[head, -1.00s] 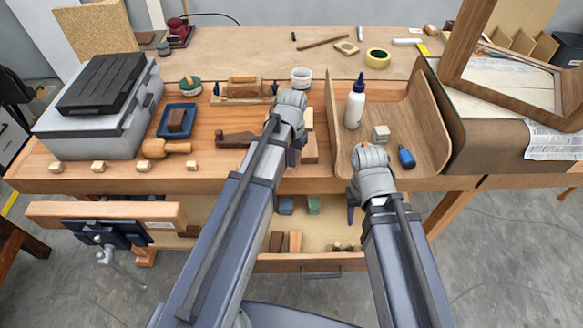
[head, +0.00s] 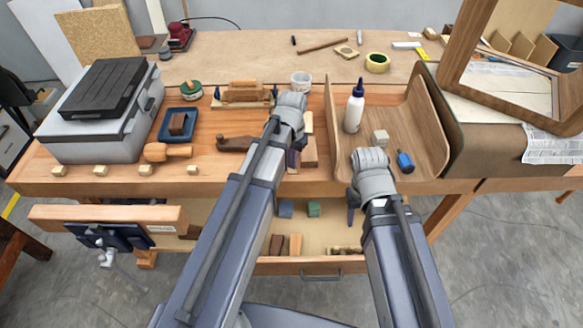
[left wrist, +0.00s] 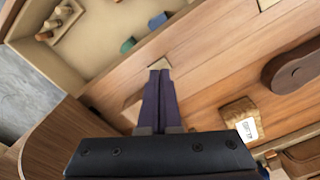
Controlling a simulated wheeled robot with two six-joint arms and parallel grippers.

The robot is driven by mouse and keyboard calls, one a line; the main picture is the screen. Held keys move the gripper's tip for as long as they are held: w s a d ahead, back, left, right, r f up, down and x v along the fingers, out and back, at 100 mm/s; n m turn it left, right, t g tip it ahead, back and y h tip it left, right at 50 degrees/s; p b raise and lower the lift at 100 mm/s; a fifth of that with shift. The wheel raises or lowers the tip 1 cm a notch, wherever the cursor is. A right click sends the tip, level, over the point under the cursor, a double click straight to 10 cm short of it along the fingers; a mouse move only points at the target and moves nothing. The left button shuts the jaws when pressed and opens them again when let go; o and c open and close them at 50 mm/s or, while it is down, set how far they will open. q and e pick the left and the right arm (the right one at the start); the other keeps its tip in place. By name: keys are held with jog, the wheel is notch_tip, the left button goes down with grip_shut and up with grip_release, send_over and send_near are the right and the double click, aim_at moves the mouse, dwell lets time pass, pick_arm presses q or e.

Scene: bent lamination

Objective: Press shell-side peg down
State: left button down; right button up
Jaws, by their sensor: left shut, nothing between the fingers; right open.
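The bent wooden shell (head: 420,115) stands on the right part of the bench. Its brown curved edge also shows in the left wrist view (left wrist: 62,135). My left gripper (head: 296,152) is shut and empty, left of the shell. In the left wrist view its dark fingertips (left wrist: 160,72) are right at a small pale wooden peg (left wrist: 159,63) near the bench's front edge. The fingers partly cover this peg; contact cannot be told. My arm hides it in the head view. My right gripper (head: 352,205) is open before the shell's front edge, its fingers mostly hidden.
Several pale pegs (head: 192,170) line the bench front at left. A glue bottle (head: 355,108), a pale block (head: 380,138) and a blue-capped item (head: 404,162) stand in the shell. An open drawer (head: 330,263) lies below. A labelled wooden block (left wrist: 240,118) lies right of my left fingers.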

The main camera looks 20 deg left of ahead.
aim_at(292, 171)
pick_arm(q)
notch_tip(292, 171, up, 6)
jog(key=p, duration=0.5)
dwell(0.4)
jog(key=shift+d, duration=0.1)
dwell(0.5)
jog(key=s+d+m+y, duration=0.1)
jog(key=s+d, duration=0.9)
jog(key=s, duration=0.4)
jog(key=shift+s+d, duration=0.15)
jog(key=shift+s, duration=0.05)
